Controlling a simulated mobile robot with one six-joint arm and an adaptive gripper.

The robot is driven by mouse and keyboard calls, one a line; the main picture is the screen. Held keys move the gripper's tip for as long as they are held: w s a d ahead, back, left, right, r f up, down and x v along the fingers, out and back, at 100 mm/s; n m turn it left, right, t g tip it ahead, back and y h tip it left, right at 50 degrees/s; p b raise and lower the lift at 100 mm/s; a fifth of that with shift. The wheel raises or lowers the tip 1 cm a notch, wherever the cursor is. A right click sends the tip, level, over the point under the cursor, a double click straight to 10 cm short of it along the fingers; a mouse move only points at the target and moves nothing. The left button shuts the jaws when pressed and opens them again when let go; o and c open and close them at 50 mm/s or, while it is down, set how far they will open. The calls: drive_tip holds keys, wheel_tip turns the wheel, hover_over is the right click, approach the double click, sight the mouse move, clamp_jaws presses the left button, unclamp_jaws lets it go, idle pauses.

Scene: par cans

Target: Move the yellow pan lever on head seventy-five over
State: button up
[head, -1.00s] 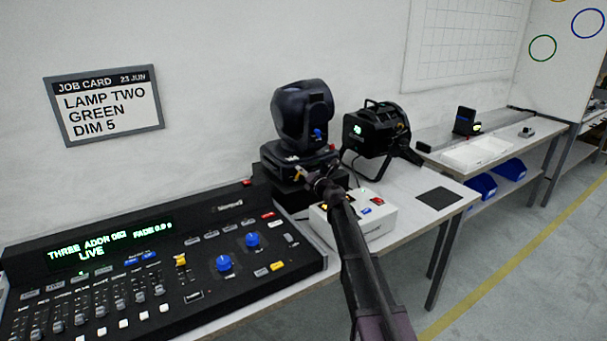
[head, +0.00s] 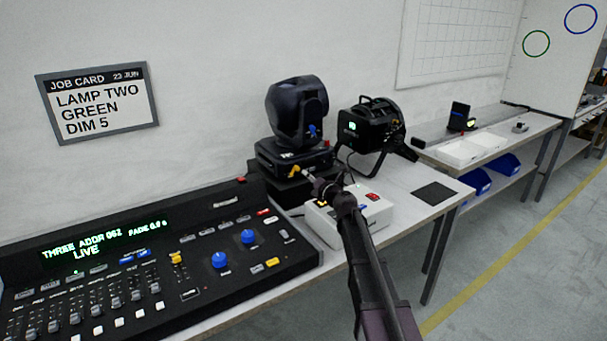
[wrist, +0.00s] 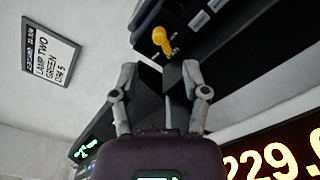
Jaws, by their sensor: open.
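The yellow pan lever (head: 293,171) sticks out low on the front of the base of the black moving-head lamp (head: 297,108). In the wrist view the lever (wrist: 162,40) shows as a yellow knob with a thin stem on a dark panel with pale labels, too small to read. My gripper (head: 309,178) is just right of the lever in the head view. In the wrist view my gripper (wrist: 160,72) has its two fingers spread, with the lever beyond the gap between the tips. It appears apart from the lever and holds nothing. I cannot read the lamp's number.
A pale control box (head: 326,228) stands below my gripper, close to the arm. The lighting console (head: 130,275) fills the front left. A second black lamp (head: 366,130) stands to the right. A dark mat (head: 434,193) lies on the bare bench end.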

drive_tip(key=shift+v, duration=2.3)
